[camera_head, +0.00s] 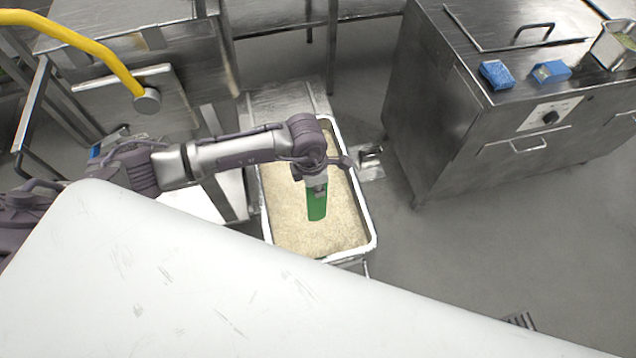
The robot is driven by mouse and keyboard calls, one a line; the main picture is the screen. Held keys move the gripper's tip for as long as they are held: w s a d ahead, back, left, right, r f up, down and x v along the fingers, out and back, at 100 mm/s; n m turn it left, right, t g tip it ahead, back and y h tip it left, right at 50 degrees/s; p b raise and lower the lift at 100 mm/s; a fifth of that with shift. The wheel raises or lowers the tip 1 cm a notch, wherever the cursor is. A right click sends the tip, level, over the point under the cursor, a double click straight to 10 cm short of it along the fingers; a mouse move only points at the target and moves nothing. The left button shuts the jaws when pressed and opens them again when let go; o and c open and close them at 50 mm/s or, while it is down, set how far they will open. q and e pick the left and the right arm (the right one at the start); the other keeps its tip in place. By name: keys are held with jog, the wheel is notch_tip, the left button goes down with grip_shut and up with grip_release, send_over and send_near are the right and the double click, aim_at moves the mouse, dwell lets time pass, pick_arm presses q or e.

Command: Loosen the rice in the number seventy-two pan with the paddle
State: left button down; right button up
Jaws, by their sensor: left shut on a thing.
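A deep rectangular metal pan (368,215) full of pale rice (290,215) stands in the middle of the view. I cannot read a number on it. My left arm reaches in from the left, and my left gripper (318,188) points down over the rice. It is shut on a green paddle (317,208), which stands nearly upright. The paddle's lower end meets the rice in the picture; I cannot tell how deep it goes. The wrist hides part of the pan's far half. My right gripper is not in view.
A steel cabinet (430,110) with two blue packs (497,74) on top stands at the right. Steel counters (130,75) and a yellow pipe (75,40) are at the upper left. Grey floor (450,260) lies open right of the pan.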

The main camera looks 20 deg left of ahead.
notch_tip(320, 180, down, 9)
jog(key=b, duration=0.8)
dwell(0.4)
